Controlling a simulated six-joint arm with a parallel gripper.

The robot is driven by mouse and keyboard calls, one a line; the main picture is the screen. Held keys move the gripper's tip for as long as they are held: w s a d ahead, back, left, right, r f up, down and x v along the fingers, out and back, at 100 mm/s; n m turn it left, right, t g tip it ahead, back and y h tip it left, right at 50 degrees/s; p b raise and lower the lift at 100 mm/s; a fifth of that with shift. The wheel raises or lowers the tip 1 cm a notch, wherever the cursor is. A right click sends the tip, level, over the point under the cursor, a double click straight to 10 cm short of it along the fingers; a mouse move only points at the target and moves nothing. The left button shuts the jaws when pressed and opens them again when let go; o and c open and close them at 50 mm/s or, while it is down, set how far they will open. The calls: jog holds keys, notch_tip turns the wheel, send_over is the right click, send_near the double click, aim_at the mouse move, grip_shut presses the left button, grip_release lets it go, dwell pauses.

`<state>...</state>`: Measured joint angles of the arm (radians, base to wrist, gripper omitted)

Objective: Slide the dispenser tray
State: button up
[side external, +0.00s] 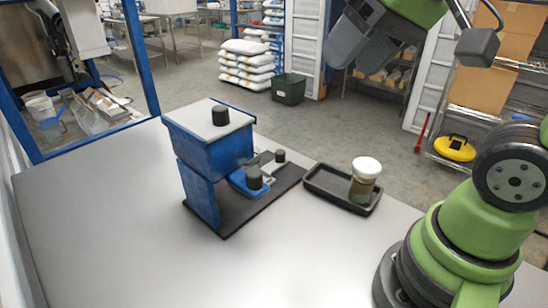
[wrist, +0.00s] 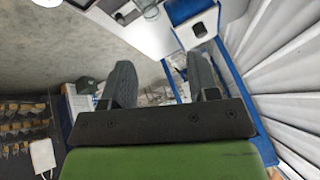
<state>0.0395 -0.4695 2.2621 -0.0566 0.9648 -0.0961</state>
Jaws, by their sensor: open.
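The blue hopper (side external: 215,150) with a grey lid and black knob stands on a black base plate on the table, in the side external view. The blue dispenser tray (side external: 238,182) sits low at the hopper's front and carries a black knob (side external: 254,177). A small black peg (side external: 280,156) stands behind it on the base. My gripper (side external: 352,42) is high above the table at the upper right, well away from the tray. In the wrist view my gripper (wrist: 165,85) shows two fingers spread apart with nothing between them. The dispenser tray is not recognisable in the wrist view.
A jar (side external: 364,184) with a white lid stands in a shallow black tray (side external: 325,190) right of the hopper. The grey table (side external: 120,215) is clear at the left and front. Shelves, sacks and a green bin stand on the floor beyond.

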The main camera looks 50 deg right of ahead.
jog(key=w+d+f+n+g, duration=0.1)
jog(key=w+d+g, duration=0.15)
jog(key=w, duration=0.75)
jog(key=n+g+h, duration=0.1)
jog(key=n+g, duration=0.1)
jog(key=g, duration=0.2)
send_over(280, 151)
jog(key=shift+t, duration=0.25)
notch_tip(280, 151, down, 19)
jog(key=shift+s+a+f, duration=0.1)
jog(key=shift+f, duration=0.1)
notch_tip(280, 151, down, 10)
jog(key=shift+f, duration=0.1)
